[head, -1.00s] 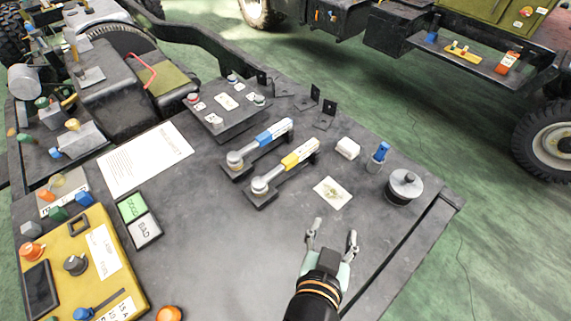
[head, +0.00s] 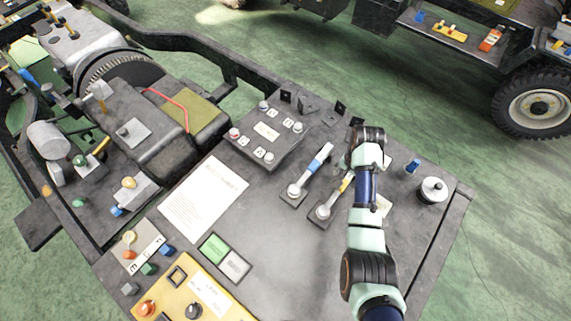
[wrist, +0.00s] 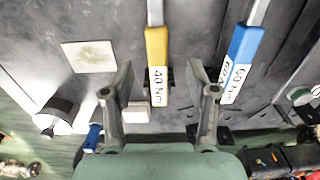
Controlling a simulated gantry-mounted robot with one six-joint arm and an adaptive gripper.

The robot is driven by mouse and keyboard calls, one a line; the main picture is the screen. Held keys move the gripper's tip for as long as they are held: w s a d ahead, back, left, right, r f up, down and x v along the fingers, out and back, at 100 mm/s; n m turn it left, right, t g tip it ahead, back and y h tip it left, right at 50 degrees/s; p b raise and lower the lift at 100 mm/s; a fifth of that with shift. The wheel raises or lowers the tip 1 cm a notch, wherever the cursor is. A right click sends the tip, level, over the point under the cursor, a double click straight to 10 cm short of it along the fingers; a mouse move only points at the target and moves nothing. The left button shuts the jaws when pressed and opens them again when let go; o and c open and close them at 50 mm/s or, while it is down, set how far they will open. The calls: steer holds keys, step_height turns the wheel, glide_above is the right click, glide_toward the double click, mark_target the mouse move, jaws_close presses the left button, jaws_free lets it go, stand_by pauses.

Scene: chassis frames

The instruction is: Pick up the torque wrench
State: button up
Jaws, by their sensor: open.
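Two torque wrenches lie side by side on the dark table. One has a yellow handle (wrist: 157,62) labelled 40 Nm; its round head (head: 324,211) shows in the head view, where my arm covers much of the handle. The other has a blue handle (head: 319,157) and lies to its left; in the wrist view that blue handle (wrist: 242,52) is on the right, its label partly legible. My gripper (wrist: 160,75) is open, with the yellow handle between its fingers in the wrist picture. Neither finger visibly touches it. My arm hides the gripper in the head view.
A plate with several knobs (head: 270,133) is left of the wrenches. A round metal weight (head: 433,190) and a small blue-topped item (head: 412,166) are to the right. A pale square card (wrist: 89,56) lies near the yellow wrench. Paper (head: 203,198) lies on the left.

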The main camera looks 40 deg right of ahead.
mark_target(344, 186)
steer(key=shift+s+f, duration=0.25)
steer(key=shift+f, duration=0.1)
steer(key=shift+s+f+b, duration=0.2)
steer(key=shift+f+b, duration=0.45)
steer(key=shift+f, duration=0.45)
steer(key=f, duration=0.1)
steer(key=f+b, duration=0.1)
steer(key=f, duration=0.1)
steer(key=f+b, duration=0.1)
steer(key=f, duration=0.1)
steer(key=shift+w+d+f, duration=0.1)
steer(key=shift+w+f, duration=0.05)
steer(key=shift+w, duration=0.15)
jaws_close()
